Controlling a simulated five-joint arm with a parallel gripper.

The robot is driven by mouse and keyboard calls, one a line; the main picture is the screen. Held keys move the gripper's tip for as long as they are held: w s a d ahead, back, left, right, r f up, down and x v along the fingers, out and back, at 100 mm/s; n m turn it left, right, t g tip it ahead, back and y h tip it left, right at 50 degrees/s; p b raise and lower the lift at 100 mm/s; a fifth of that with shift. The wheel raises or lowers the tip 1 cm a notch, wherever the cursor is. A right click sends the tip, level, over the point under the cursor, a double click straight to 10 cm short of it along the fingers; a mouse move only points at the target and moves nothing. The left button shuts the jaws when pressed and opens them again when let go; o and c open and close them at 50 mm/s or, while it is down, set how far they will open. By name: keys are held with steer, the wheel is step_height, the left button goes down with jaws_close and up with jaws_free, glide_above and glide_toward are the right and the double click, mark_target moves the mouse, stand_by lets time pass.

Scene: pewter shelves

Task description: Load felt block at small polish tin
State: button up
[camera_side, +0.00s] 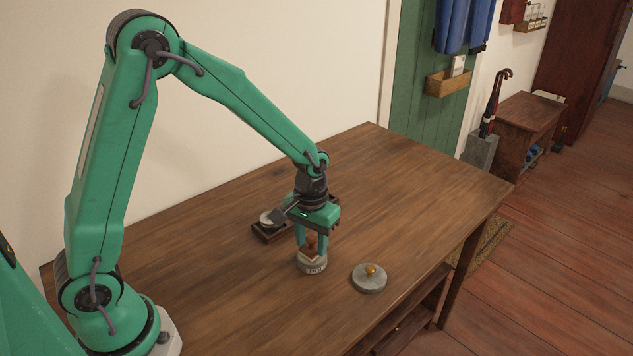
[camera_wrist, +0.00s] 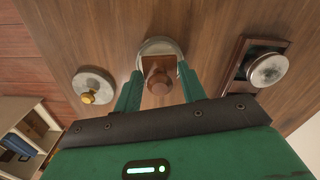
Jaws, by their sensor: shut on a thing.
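The felt block (camera_side: 312,247) has a brown wooden top with a round knob and a paler lower edge. My gripper (camera_side: 311,243) points down and is shut on it. The small polish tin (camera_side: 312,266), grey with dark lettering on its side, stands open on the table directly under the block. In the wrist view the block (camera_wrist: 158,80) sits between my two green fingers (camera_wrist: 158,92) and covers much of the tin's mouth; the tin's rim (camera_wrist: 159,43) shows beyond it. Whether the felt touches the polish is hidden.
A round grey lid with a brass knob (camera_side: 369,277) lies on the table (camera_side: 420,190) right of the tin. A dark wooden tray (camera_side: 263,236) holding a round pale-topped thing (camera_wrist: 268,71) stands behind the tin. The table's right side is clear.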

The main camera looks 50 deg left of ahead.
mark_target(312, 237)
steer(key=shift+r, duration=3.2)
steer(key=a+r+m, duration=0.1)
steer(key=r, duration=0.2)
steer(key=a+r+m, duration=0.1)
steer(key=r, duration=0.1)
steer(key=a+r+m, duration=0.1)
steer(key=a+r, duration=0.1)
steer(key=r, duration=0.1)
steer(key=shift+w+r, duration=0.25)
steer(key=shift+r, duration=0.05)
